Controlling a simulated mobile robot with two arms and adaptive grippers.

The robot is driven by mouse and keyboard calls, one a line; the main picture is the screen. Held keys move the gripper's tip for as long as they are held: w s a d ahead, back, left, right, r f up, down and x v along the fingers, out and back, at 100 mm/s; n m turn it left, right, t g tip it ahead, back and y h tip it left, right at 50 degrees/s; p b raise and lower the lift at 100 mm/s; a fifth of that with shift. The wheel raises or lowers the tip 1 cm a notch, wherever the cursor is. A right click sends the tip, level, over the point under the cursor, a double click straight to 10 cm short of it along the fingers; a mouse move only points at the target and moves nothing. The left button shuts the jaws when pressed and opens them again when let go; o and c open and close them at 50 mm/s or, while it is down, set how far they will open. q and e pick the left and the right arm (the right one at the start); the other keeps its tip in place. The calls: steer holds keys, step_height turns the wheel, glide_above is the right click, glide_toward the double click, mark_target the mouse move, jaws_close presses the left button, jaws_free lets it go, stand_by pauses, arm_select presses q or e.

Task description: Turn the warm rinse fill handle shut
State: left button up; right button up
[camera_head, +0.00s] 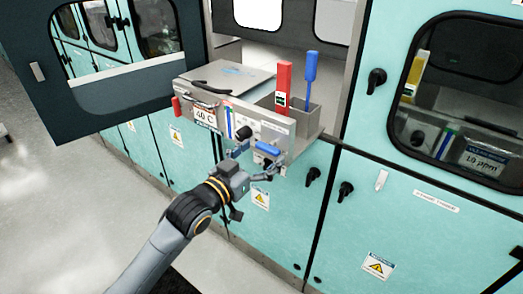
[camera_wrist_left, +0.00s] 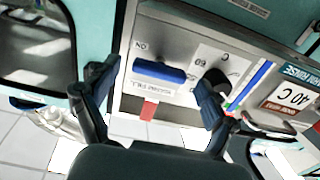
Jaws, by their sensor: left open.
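The blue fill handle (camera_head: 267,148) is on the front panel of the warm rinse module (camera_head: 228,108), right of a black knob (camera_head: 243,132). In the left wrist view the handle (camera_wrist_left: 160,72) lies lengthwise across the picture, above an upside-down "RINSE FILL" label (camera_wrist_left: 152,87) and near an upside-down "ON" mark. My left gripper (camera_head: 253,158) is open and empty in front of the panel. In the wrist view its fingers stand either side of the handle, the right one overlapping the black knob (camera_wrist_left: 215,77); I cannot tell whether they touch. My right gripper is not in view.
A "40 C" display (camera_head: 205,115) is left of the knob. Red (camera_head: 284,85) and blue (camera_head: 311,75) upright tools stand in a holder on the module. An open dark-framed door (camera_head: 105,105) hangs at left. Teal cabinets (camera_head: 420,225) with black latches line the right.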

arm_select(q)
steer(key=shift+w+d, duration=0.1)
steer(key=shift+w, duration=0.05)
steer(key=shift+c, duration=0.2)
steer(key=c, duration=1.1)
